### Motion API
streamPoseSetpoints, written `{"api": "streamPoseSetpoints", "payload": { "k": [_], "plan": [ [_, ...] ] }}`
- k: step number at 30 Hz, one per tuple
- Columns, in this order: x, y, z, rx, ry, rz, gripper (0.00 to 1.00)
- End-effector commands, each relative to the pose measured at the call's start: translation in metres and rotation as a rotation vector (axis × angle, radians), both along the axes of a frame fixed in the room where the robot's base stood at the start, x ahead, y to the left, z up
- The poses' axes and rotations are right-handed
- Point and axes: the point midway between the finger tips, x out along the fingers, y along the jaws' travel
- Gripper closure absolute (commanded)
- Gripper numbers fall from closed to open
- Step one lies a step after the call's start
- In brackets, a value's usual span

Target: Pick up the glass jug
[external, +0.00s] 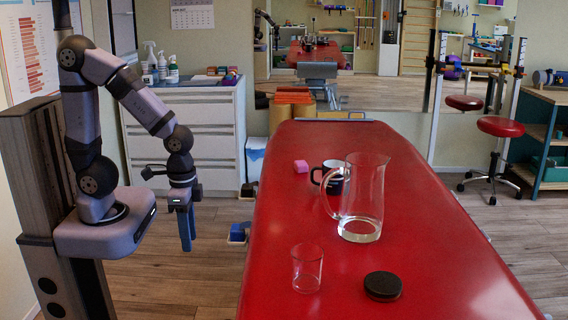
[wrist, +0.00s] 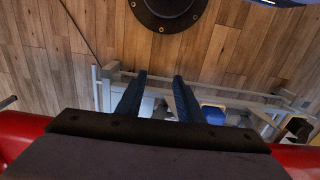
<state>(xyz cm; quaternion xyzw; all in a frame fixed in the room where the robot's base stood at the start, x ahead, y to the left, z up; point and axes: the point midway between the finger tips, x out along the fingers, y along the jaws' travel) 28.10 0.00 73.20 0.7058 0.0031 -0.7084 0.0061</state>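The glass jug (external: 362,200) stands upright on the red treatment table (external: 440,270). It is clear, with its handle on the left side. My gripper (external: 187,240) hangs pointing down over the floor, left of the table and well apart from the jug. In the wrist view, the two dark blue fingers of my gripper (wrist: 158,85) stand apart with nothing between them. The jug does not show in the wrist view.
An empty drinking glass (external: 307,270) and a round black object (external: 382,286) are nearer the front. A red stool (external: 499,127) stands at right.

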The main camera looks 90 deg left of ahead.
Motion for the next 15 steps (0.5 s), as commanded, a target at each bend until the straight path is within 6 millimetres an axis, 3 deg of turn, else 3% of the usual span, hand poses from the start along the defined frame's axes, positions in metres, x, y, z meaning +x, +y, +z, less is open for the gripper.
{"api": "streamPoseSetpoints", "payload": {
  "k": [4,8,11,15],
  "plan": [
    [0.011,-0.003,0.003,-0.038,0.034,0.112,0.66],
    [0.034,-0.011,0.011,-0.124,0.101,0.329,0.66],
    [0.062,-0.020,0.019,-0.227,0.180,0.550,0.66],
    [0.115,-0.030,0.037,-0.415,0.317,0.869,0.66]
  ]
}}
